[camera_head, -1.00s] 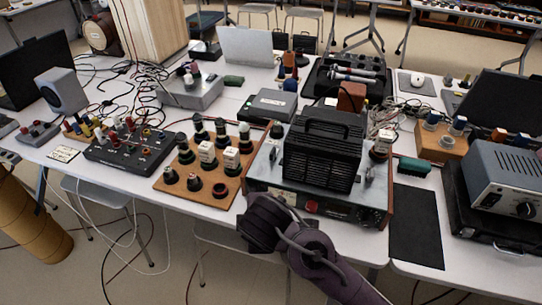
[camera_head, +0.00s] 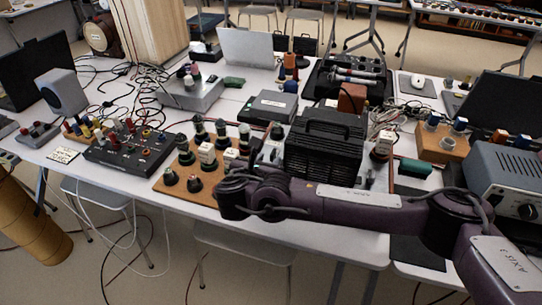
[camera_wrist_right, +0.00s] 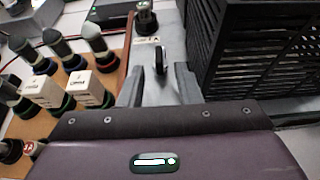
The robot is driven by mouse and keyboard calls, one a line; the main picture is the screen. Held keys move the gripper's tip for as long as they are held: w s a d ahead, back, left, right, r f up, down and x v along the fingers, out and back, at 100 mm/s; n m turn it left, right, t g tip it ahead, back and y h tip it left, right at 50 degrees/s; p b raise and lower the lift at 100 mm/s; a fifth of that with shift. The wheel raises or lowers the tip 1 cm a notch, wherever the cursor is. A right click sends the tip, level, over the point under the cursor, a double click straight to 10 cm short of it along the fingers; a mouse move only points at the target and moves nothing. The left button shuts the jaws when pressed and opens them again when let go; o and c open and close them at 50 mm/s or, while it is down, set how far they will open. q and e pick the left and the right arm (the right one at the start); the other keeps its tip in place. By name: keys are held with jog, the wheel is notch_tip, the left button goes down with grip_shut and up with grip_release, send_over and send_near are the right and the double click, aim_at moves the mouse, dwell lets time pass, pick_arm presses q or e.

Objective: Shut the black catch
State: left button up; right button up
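A small black catch (camera_wrist_right: 160,61) shows in the right wrist view as a narrow, dark upright piece on the grey metal top (camera_wrist_right: 172,28) of a device. A black slotted housing (camera_wrist_right: 258,55) stands to its right; it also shows in the head view (camera_head: 325,150). My right gripper (camera_wrist_right: 160,80) is open, its two grey fingers on either side of the line to the catch. I cannot tell whether they touch it. In the head view my right arm crosses the device's front and hides the fingers and the catch. My left gripper is not in view.
A wooden board (camera_head: 172,182) with several dark and white knobs lies close to the left of the device. A black control box (camera_head: 130,150) stands farther left. A grey instrument (camera_head: 505,175) stands at the right. A green block (camera_head: 415,168) lies near my arm.

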aim_at(271, 157)
jog(key=shift+x, duration=1.8)
grip_shut()
